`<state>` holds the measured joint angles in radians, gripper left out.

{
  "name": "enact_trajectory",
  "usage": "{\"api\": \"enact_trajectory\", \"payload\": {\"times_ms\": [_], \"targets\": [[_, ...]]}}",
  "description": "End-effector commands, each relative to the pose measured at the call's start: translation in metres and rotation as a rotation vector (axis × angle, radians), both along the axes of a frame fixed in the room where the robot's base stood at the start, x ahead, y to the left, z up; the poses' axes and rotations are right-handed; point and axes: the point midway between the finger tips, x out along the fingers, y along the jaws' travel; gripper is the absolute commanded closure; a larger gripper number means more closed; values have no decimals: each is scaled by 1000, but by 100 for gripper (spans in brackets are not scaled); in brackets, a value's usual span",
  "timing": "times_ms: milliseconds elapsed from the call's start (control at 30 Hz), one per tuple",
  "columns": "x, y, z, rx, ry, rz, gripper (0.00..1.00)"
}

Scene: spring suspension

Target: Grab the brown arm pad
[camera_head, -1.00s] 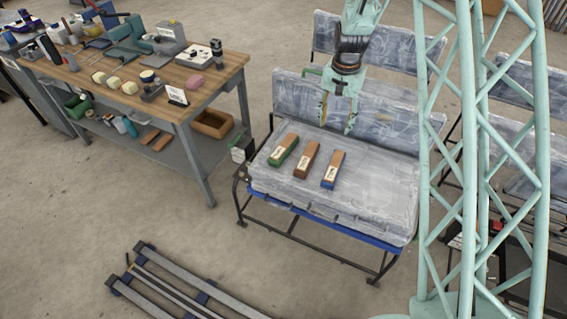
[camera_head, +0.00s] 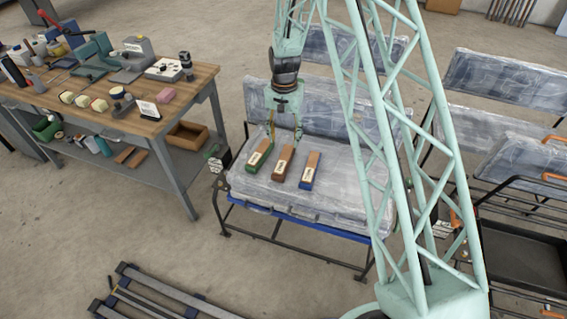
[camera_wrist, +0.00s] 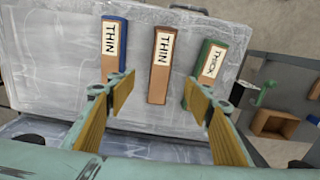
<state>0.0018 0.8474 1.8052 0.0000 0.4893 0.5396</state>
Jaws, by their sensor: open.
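The brown arm pad (camera_head: 283,164) lies on the grey seat between two other pads, and its THIN label shows in the wrist view (camera_wrist: 160,80). The green-edged pad (camera_head: 258,155) is on its left in the head view and the blue-edged pad (camera_head: 310,171) on its right; in the wrist view the blue (camera_wrist: 114,45) and green (camera_wrist: 208,65) sides are swapped. My gripper (camera_head: 284,131) is open and empty above the seat, by the far end of the brown pad. In the wrist view its fingers (camera_wrist: 160,86) straddle the brown pad's line; contact cannot be told.
The grey seat (camera_head: 345,195) has a backrest (camera_head: 315,115) close behind my gripper. A cluttered workbench (camera_head: 190,95) stands at the left. More seats (camera_head: 500,75) stand at the right. Bare seat surface lies to the right of the pads.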

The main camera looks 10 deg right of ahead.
Motion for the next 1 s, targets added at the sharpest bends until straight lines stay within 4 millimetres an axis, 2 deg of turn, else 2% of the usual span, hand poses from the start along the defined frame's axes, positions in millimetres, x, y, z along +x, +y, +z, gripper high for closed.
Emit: {"api": "enact_trajectory", "payload": {"times_ms": [600, 767, 1000], "targets": [[0, 0, -70, 0, 0, 0, 53], [1, 0, -78, 0, 0, 0, 53], [1, 0, -79, -1, -1, 0, 53]]}}
